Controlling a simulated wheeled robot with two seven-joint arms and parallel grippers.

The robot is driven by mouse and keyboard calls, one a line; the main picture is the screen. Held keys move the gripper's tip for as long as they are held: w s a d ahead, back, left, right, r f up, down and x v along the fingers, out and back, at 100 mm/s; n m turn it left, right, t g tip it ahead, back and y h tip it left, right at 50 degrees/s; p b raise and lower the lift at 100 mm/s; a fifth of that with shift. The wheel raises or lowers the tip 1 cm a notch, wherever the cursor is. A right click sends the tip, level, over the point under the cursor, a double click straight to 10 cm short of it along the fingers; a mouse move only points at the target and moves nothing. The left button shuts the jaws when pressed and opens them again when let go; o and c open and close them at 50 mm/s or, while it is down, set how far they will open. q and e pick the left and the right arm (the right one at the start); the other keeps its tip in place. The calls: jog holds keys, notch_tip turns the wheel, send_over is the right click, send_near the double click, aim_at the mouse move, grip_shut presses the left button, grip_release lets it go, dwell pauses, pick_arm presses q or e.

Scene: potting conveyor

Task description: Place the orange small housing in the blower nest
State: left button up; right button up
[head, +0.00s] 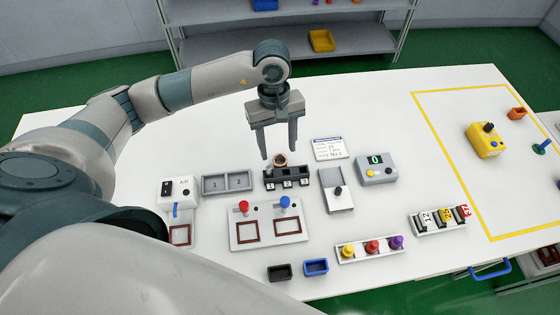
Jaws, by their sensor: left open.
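My left gripper (278,153) points down with its two fingers apart. My right gripper is out of view.
A grey two-part tray (227,182), a plate with red and blue knobs (268,228), a slider unit (337,191) and a counter box (376,170) surround the rack. Another orange cup (517,113) and a yellow box (485,141) stand at the right. The table's back left is clear.

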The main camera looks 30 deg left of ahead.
aim_at(280, 157)
pick_arm(q)
jog(key=shift+d+f+p, duration=0.15)
jog(key=shift+f+p, duration=0.45)
jog(key=shift+p, duration=0.05)
jog(key=f, duration=0.1)
jog(key=f+p, duration=0.1)
jog(key=f, duration=0.1)
jog(key=shift+s+d, duration=0.15)
jog(key=shift+d, duration=0.05)
jog(key=shift+f, duration=0.3)
jog(key=shift+c, duration=0.6)
jog(key=c, duration=1)
jog(key=shift+r, duration=0.1)
